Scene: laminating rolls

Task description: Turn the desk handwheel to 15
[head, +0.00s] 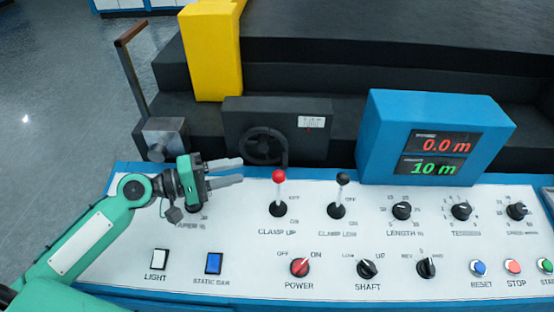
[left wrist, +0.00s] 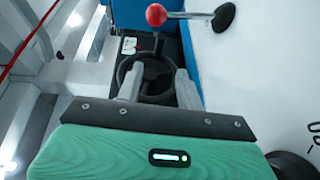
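The black desk handwheel (head: 263,147) is mounted on the front of a dark box behind the control panel. A small white display (head: 311,122) sits to its upper right; its digits are too small to read. My left gripper (head: 241,170) is open and empty over the panel, its fingers pointing right, just in front and left of the wheel. In the left wrist view the handwheel (left wrist: 150,92) shows ahead between and beyond the two spread fingers. I see no clear contact. My right gripper is not in view.
A red-knobbed clamp lever (head: 279,178) stands right of my left gripper, with a black-knobbed lever (head: 342,180) beyond it. A blue readout box (head: 385,138) shows 0.0 m and 10 m. A metal block with a brown-handled crank (head: 133,72) stands left of the wheel.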

